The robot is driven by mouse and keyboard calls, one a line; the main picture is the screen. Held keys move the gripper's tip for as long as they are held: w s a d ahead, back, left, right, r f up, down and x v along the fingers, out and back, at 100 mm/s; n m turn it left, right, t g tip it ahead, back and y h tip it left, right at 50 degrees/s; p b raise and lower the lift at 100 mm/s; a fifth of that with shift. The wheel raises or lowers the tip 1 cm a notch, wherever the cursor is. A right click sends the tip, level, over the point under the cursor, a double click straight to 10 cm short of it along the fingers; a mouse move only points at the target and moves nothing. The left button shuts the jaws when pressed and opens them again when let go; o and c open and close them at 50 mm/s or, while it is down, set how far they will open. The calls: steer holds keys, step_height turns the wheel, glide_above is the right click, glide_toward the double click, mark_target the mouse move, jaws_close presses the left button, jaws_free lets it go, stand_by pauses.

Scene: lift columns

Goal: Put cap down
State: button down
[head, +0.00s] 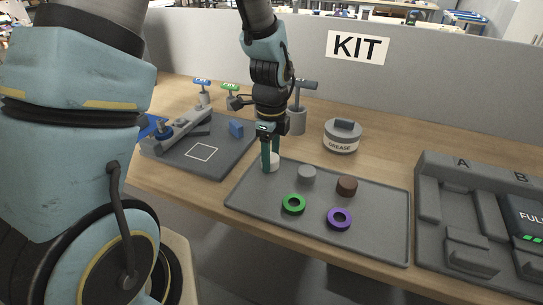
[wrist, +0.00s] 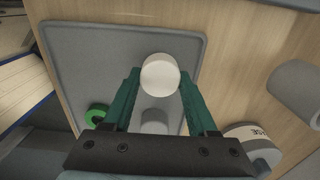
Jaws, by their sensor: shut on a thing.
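A white round cap (head: 272,162) is between the green fingers of my gripper (head: 269,158), at the upper left corner of the grey tray (head: 250,198). In the wrist view the cap (wrist: 160,73) sits between the two fingertips (wrist: 160,85), with a finger against each side. My gripper is shut on it. The cap looks to be at or just above the tray surface; I cannot tell whether it touches.
The tray also holds a grey cylinder (head: 307,174), a brown cylinder (head: 347,185), a green ring (head: 293,204) and a purple ring (head: 339,219). A grease tin (head: 341,138) stands behind. A grey fixture board (head: 180,158) lies left, a slotted dock (head: 455,215) right.

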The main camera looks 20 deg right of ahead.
steer(key=shift+f, duration=0.35)
steer(key=shift+f, duration=0.1)
steer(key=shift+c, duration=1)
jaws_free()
step_height(320, 180, up, 12)
steer(key=b, duration=0.2)
steer(key=a+f+n+t, duration=0.1)
steer(key=a+f+n, duration=0.1)
steer(key=a+n, duration=2.3)
steer(key=shift+w+a+n+t, duration=0.2)
steer(key=shift+a+n+t, duration=0.1)
steer(key=shift+a, duration=0.05)
